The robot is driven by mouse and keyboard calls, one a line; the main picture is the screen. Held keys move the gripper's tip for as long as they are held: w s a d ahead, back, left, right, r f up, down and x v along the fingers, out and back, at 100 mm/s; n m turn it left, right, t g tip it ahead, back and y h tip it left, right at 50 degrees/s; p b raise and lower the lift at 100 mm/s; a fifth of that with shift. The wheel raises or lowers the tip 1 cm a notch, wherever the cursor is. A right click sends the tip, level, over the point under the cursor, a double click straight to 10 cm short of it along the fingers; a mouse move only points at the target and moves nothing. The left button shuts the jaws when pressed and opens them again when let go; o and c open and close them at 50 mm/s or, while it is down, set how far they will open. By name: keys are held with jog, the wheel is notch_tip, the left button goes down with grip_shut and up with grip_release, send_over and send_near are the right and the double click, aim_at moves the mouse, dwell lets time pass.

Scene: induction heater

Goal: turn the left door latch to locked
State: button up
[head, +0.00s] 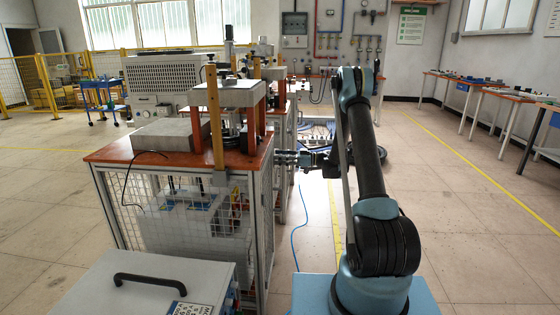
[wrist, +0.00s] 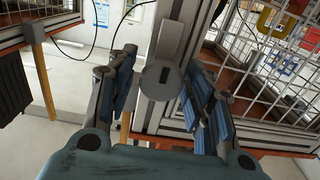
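In the wrist view, a grey latch (wrist: 161,82) shows as a round disc with a dark slot, and a flat grey bar (wrist: 172,40) runs up from it in the picture. It sits at a metal frame post beside a wire-mesh panel. My gripper (wrist: 160,68) is open, with one blue-padded finger left of the disc and one right of it. I cannot tell whether either finger touches the latch. In the head view, my gripper (head: 303,160) is at the right side of the wooden-topped bench (head: 115,153); the latch cannot be made out there.
The bench's mesh enclosure (head: 262,215) stands close left of my gripper. A grey box with a black handle (head: 150,283) is in the near left. A blue cable (head: 295,225) lies on the floor. The floor to the right is open, with tables (head: 497,90) along the wall.

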jog(key=c, duration=0.6)
jog(key=shift+m, duration=0.4)
jog(key=m, duration=0.3)
jog(key=shift+w, duration=0.1)
jog(key=m, duration=0.3)
jog(key=shift+w+m, duration=0.1)
jog(key=shift+m, duration=0.3)
jog(key=m, duration=0.5)
jog(key=shift+w+f, duration=0.1)
jog(key=m, duration=0.5)
jog(key=shift+f, duration=0.1)
jog(key=shift+m, duration=0.3)
